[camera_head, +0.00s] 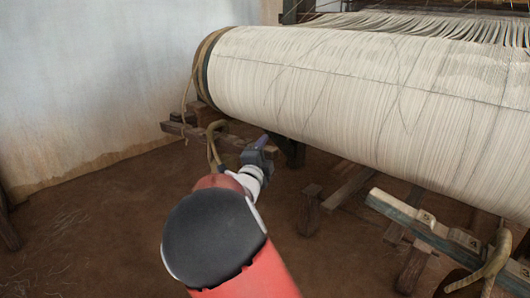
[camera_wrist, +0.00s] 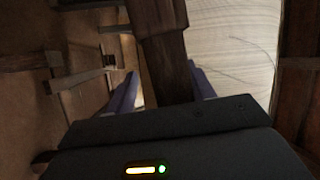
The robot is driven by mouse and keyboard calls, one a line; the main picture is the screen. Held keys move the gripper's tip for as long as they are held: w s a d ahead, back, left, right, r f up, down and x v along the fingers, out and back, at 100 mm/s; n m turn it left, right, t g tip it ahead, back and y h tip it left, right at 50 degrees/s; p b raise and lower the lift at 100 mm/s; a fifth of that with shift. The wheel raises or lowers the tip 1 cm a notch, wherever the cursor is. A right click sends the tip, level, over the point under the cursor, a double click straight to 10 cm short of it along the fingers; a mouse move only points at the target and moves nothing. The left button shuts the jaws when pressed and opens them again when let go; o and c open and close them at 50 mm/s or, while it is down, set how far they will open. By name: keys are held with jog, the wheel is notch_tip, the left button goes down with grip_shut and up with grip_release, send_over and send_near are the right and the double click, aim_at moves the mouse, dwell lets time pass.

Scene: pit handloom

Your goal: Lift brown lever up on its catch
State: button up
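My gripper (camera_head: 263,146) is below the near-left end of the large warp roll in the head view. In the wrist view its two purple fingers (camera_wrist: 162,72) stand apart. A dark brown wooden bar (camera_wrist: 166,45), which looks like the brown lever, runs down between them from the top. A gap shows between the left finger and the bar; contact on the right side is unclear. The bar's lower end is hidden behind my gripper body. I cannot make out the lever apart from my gripper in the head view, nor clearly tell its catch.
The cream warp roll (camera_head: 370,85) fills the upper right, and also shows in the wrist view (camera_wrist: 235,40). A curved tan piece (camera_head: 213,145) hangs just left of my gripper. Wooden beams (camera_head: 430,232) lie low at right. The earth floor (camera_head: 100,220) at left is clear.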

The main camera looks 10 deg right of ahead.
jog(key=shift+f, duration=0.2)
jog(key=v, duration=0.7)
jog(key=shift+s+a, duration=0.2)
jog(key=shift+s, duration=0.15)
jog(key=shift+c, duration=0.3)
